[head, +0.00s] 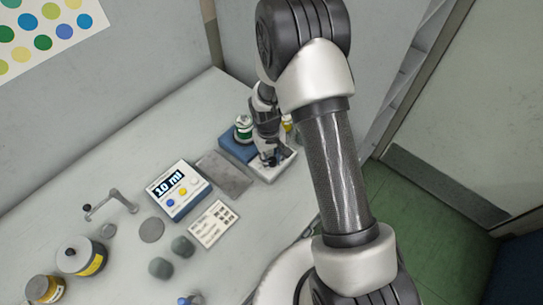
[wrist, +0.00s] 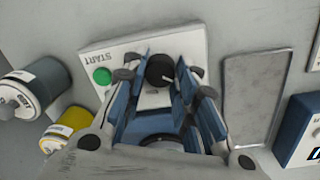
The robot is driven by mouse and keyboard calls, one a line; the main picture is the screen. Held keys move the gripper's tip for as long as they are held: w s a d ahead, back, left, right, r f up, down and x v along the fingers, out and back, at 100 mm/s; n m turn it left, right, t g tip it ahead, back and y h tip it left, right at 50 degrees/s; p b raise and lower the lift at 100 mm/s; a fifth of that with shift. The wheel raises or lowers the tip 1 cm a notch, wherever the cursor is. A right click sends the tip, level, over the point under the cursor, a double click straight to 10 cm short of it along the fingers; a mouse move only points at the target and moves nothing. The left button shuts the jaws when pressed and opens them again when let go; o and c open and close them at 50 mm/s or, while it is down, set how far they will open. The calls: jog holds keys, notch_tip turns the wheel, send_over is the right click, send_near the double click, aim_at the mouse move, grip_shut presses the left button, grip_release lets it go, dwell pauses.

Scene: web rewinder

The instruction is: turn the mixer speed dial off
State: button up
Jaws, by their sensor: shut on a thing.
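The mixer's speed dial (wrist: 160,70) is a black round knob with a pale pointer mark that points to the right in the wrist view. It sits on the mixer's white panel (wrist: 122,60), beside a green START button (wrist: 103,76). My gripper (wrist: 161,73) is closed around the dial, with one finger on each side. In the head view my gripper (head: 268,157) is down at the mixer (head: 283,171), a white panel with a blue part behind it. My gripper and arm hide the dial there. The dial's off mark cannot be read.
A grey plate (head: 222,173) lies beside the mixer, then a dispenser (head: 178,190) showing "10 ml".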

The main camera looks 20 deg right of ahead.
aim_at(270, 162)
jog(key=shift+n, duration=1.1)
jog(key=o, duration=1)
jog(key=shift+o, duration=0.2)
notch_tip(270, 162, up, 12)
jog(key=shift+s+a, duration=0.2)
jog(key=shift+a, duration=0.15)
jog(key=shift+r, duration=0.1)
